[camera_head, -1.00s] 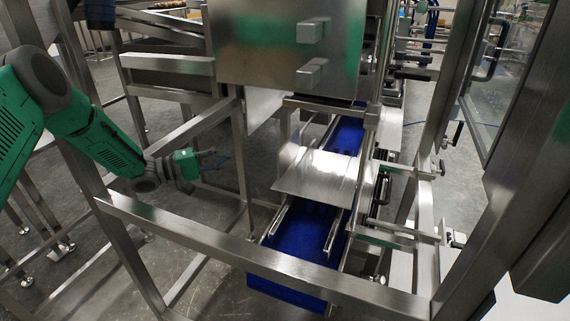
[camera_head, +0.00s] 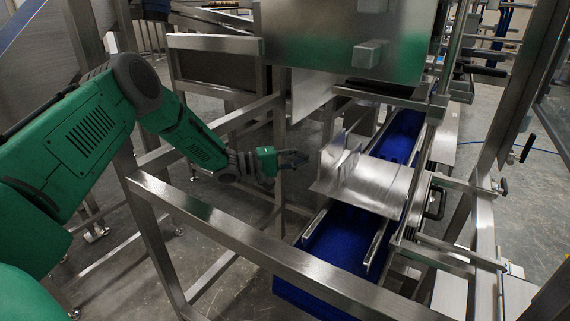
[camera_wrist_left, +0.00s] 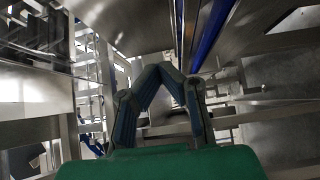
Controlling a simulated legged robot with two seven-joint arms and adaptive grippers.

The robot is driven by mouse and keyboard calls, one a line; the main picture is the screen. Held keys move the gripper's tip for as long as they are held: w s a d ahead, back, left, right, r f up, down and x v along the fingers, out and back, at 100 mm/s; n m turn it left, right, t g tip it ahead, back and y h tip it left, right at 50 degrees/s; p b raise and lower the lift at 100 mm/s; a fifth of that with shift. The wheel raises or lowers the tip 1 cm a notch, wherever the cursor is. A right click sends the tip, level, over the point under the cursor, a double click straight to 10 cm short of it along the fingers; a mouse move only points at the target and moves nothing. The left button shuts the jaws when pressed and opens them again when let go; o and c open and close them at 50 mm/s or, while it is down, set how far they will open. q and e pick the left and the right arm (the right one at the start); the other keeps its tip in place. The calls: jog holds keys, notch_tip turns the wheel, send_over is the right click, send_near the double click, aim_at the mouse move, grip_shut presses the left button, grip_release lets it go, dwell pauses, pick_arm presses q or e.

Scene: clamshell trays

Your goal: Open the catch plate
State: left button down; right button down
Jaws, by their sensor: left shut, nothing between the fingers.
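The catch plate, as far as I can tell, is the flat shiny metal plate (camera_head: 385,186) lying across the blue conveyor in the head view. Clear or shiny upright pieces (camera_head: 343,158) stand on its left part; I cannot tell exactly what they are. My left gripper (camera_head: 301,159) is just left of the plate, apart from it, pointing toward it. In the left wrist view its two fingers (camera_wrist_left: 158,72) meet at the tips, with nothing between them. My right gripper is not in view.
A steel frame bar (camera_head: 260,246) crosses in front of the conveyor. The blue belt (camera_head: 345,240) runs below the plate. A steel cabinet (camera_head: 335,45) hangs above and behind. Steel posts and rails stand on the right. Open floor shows below my left arm.

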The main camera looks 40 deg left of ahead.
pick_arm(q)
jog(key=d, duration=0.5)
jog(key=shift+w+r, duration=0.15)
jog(key=shift+w, duration=0.2)
jog(key=shift+a, duration=0.15)
jog(key=d, duration=0.8)
jog(key=w+d, duration=0.1)
jog(key=d, duration=0.7)
jog(key=d+b, duration=0.1)
jog(key=d, duration=0.7)
jog(key=shift+w+d, duration=0.2)
jog(key=shift+d, duration=0.05)
